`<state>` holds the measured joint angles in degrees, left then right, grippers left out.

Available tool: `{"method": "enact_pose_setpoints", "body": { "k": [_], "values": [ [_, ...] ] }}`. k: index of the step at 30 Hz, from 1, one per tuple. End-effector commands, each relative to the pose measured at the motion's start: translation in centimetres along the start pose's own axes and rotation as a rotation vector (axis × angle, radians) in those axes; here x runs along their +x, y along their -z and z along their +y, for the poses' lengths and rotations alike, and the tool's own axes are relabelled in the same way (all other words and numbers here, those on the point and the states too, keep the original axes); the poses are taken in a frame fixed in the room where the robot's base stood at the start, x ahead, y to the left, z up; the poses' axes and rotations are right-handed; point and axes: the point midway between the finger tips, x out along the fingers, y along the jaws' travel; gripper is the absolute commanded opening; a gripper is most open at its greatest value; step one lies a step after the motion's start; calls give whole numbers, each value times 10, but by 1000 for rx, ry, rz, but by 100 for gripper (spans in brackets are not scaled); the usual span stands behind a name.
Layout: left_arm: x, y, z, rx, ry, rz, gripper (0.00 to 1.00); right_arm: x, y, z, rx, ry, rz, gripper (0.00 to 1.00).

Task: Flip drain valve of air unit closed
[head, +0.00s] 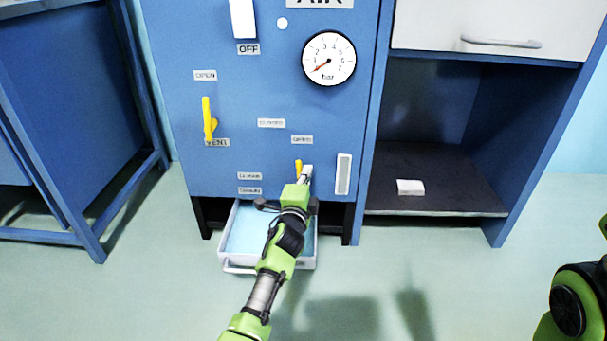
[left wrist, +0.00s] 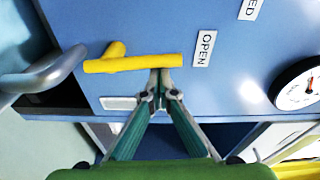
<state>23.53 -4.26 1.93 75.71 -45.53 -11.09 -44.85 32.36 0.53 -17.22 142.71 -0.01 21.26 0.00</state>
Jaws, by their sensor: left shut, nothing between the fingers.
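The blue air unit (head: 240,100) stands in front of me. Its yellow drain valve lever (head: 298,167) is low on the panel, partly hidden by my left gripper in the head view. In the left wrist view the lever (left wrist: 120,65) shows whole, with its free end at the OPEN label (left wrist: 205,48). Part of another label ending in "ED" (left wrist: 250,8) lies off to its side. My left gripper (head: 306,172) is shut and empty. Its fingertips (left wrist: 160,76) are at the lever's right side in the head view, near its free end, touching or almost touching. My right gripper is out of view.
A yellow vent lever (head: 208,118), a pressure gauge (head: 329,58) and a white switch (head: 243,18) are higher on the panel. A pale tray (head: 226,250) sticks out below the unit. An open shelf (head: 435,190) with a small white block (head: 410,187) is at right.

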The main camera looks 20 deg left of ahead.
Motion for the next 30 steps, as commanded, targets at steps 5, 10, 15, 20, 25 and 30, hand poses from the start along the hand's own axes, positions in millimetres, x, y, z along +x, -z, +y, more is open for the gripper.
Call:
{"method": "enact_pose_setpoints", "body": {
  "k": [5, 10, 15, 20, 25, 30],
  "values": [
    [0, 2, 0, 0, 0, 1, 0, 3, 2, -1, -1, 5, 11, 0],
    [0, 2, 0, 1, 0, 0, 0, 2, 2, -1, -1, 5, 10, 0],
    [0, 1, 0, -4, 0, 0, 0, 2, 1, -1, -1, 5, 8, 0],
    [-1, -1, 0, -34, 5, 0, 0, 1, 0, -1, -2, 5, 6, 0],
    [-1, -3, -1, -61, 9, 0, 0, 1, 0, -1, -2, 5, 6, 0],
    [-1, -5, -1, -92, 13, -1, 0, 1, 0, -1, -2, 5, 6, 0]
  ]
}}
